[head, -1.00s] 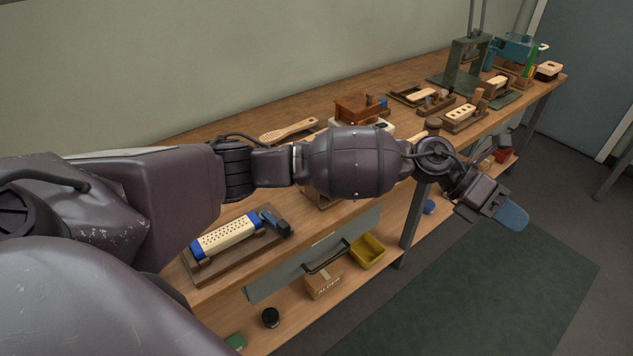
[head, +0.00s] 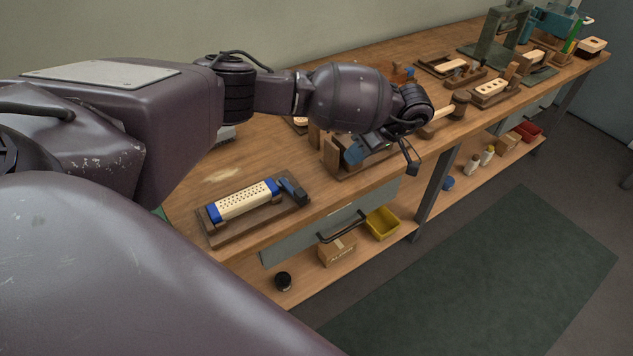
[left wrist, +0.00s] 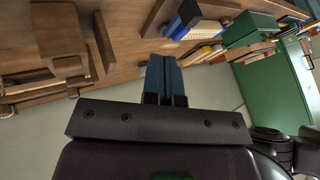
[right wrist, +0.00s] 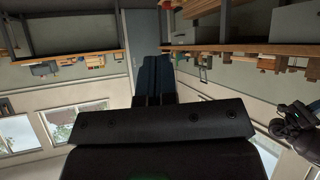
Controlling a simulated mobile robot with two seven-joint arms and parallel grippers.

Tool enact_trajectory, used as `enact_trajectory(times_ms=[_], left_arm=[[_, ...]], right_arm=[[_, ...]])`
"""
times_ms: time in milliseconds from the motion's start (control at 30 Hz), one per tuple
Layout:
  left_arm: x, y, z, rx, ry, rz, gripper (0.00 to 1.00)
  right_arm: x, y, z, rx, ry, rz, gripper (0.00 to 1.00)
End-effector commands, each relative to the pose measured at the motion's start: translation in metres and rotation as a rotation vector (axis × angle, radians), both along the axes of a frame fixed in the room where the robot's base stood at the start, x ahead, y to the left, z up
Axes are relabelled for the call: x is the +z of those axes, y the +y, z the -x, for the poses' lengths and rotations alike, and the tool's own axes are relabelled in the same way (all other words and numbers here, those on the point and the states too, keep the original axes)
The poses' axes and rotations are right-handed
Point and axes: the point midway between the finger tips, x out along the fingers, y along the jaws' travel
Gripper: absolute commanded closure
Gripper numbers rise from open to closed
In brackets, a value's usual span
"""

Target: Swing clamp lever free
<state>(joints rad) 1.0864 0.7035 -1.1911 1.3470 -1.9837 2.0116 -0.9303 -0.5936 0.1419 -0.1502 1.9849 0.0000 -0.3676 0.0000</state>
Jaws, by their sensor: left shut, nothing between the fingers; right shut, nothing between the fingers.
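The clamp fixture is a dark wooden base (head: 262,222) at the near left of the bench. It holds a cream perforated brush block (head: 246,200) between blue pads. The dark clamp lever (head: 292,189) is at the block's right end, apart from any gripper. My left gripper (head: 353,152) is shut and empty, above the bench to the right of the lever, its blue fingers pointing back left. In the left wrist view its shut fingers (left wrist: 165,78) point towards the cream block (left wrist: 208,28) and a blue pad (left wrist: 188,12). My right gripper (right wrist: 154,78) is shut and empty, only in its own wrist view.
A wooden fixture (head: 332,152) stands beside my left fingers. A mallet (head: 459,104) and several wooden jigs (head: 492,92) lie further right. A yellow bin (head: 382,223) and a box (head: 337,250) sit on the lower shelf. Bare bench lies behind the clamp fixture.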

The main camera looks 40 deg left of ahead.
Motion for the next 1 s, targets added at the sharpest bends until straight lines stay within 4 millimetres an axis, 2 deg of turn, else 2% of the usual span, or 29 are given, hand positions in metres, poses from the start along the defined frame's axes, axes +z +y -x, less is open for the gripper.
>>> enact_trajectory(times_ms=[233, 700, 1000], left_arm=[[-0.018, 0.01, 0.007, -0.007, 0.009, 0.009, 1.0], [-0.082, 0.051, 0.035, -0.006, 0.007, 0.008, 1.0], [-0.079, 0.06, 0.065, -0.007, 0.003, 0.01, 1.0]], right_arm=[[0.001, 0.0, -0.001, 0.002, -0.005, 0.001, 1.0], [0.001, -0.001, 0.006, -0.003, 0.007, 0.002, 1.0], [0.015, -0.002, 0.004, -0.004, -0.002, 0.001, 1.0]])
